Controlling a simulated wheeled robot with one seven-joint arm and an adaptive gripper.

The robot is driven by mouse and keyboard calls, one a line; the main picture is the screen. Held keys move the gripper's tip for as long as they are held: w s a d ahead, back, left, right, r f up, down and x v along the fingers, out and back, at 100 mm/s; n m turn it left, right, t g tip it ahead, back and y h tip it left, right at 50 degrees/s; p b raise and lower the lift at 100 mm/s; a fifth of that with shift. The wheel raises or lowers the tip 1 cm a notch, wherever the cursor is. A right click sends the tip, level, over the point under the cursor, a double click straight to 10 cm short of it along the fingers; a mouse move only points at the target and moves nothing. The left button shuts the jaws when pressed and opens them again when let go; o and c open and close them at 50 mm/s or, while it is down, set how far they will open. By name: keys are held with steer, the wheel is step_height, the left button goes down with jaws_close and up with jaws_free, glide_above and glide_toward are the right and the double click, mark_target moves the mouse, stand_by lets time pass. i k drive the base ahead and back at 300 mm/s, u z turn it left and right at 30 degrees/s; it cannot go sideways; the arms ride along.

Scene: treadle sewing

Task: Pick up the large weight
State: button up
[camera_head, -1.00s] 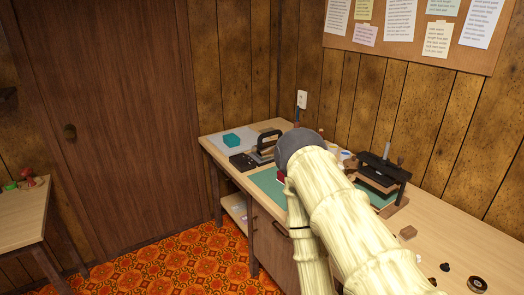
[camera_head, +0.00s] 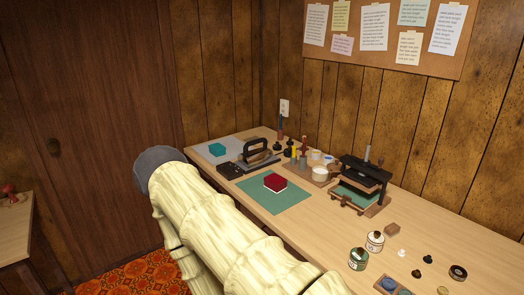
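I cannot tell for sure which thing is the large weight. Small dark knobbed pieces, one black (camera_head: 428,259) and one brownish (camera_head: 416,273), stand on the right front of the bench. Dark knobbed pieces (camera_head: 289,148) also stand at the back, near the upright tools. They are too small to tell apart as weights. My pale ribbed arm crosses the lower left and middle of the picture, ending in a dark grey rounded joint. My gripper is not visible.
The bench between mat and tins is clear.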

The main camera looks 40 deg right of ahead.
mark_target(287, 152)
steer(key=u, duration=0.05)
steer(key=i, duration=1.35)
steer(key=z, duration=1.05)
steer(key=i, duration=0.8)
steer(key=z, duration=0.95)
